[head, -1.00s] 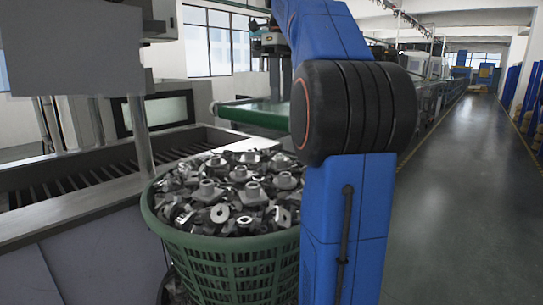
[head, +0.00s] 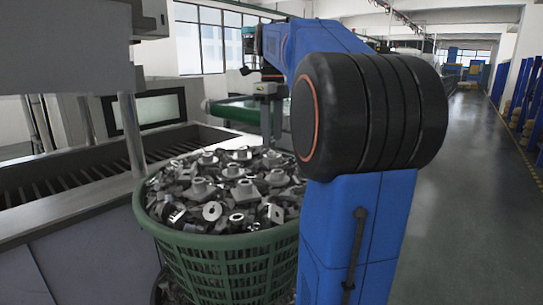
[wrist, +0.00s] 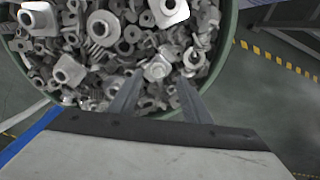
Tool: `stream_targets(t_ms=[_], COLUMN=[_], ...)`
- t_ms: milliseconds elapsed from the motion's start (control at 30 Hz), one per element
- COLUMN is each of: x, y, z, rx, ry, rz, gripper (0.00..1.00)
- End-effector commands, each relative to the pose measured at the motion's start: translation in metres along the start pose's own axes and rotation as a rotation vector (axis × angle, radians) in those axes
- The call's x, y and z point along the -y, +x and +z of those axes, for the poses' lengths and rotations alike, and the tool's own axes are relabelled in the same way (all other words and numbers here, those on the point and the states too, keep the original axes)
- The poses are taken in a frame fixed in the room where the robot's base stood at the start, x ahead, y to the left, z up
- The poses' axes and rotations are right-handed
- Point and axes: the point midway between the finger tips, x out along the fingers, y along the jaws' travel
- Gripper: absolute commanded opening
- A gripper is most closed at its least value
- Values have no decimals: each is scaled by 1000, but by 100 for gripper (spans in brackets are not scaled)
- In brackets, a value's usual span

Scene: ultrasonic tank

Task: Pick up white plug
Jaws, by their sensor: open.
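A green basket (head: 226,243) is heaped with grey metal parts (head: 240,190). Its rim (wrist: 228,50) also curves through the wrist view. No part stands out clearly as a white plug. The palest pieces in the wrist view are a squarish part with a round boss (wrist: 158,67) between and beyond my fingertips, and another (wrist: 170,10) at the top edge. My gripper (wrist: 158,82) is open with nothing between its fingers, pointing at the heap. In the head view my gripper (head: 271,130) hangs over the back right of the basket. My arm hides the basket's right edge there.
A grey metal tank (head: 70,205) with a slatted bed stands left of the basket, with a dark-framed panel (head: 150,110) behind. A green-edged surface (head: 225,112) lies behind the basket. The floor aisle (head: 470,210) on the right is clear.

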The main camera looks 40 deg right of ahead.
Motion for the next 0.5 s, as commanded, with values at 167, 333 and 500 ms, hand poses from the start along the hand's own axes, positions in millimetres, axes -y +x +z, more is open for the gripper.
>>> stream_targets(t_ms=[167, 333, 500], x=[-4, -3, -3], y=[25, 39, 40], z=[2, 2, 2], rx=[-1, 0, 0], ry=[0, 0, 0], rz=[1, 0, 0], gripper=[44, 44, 44])
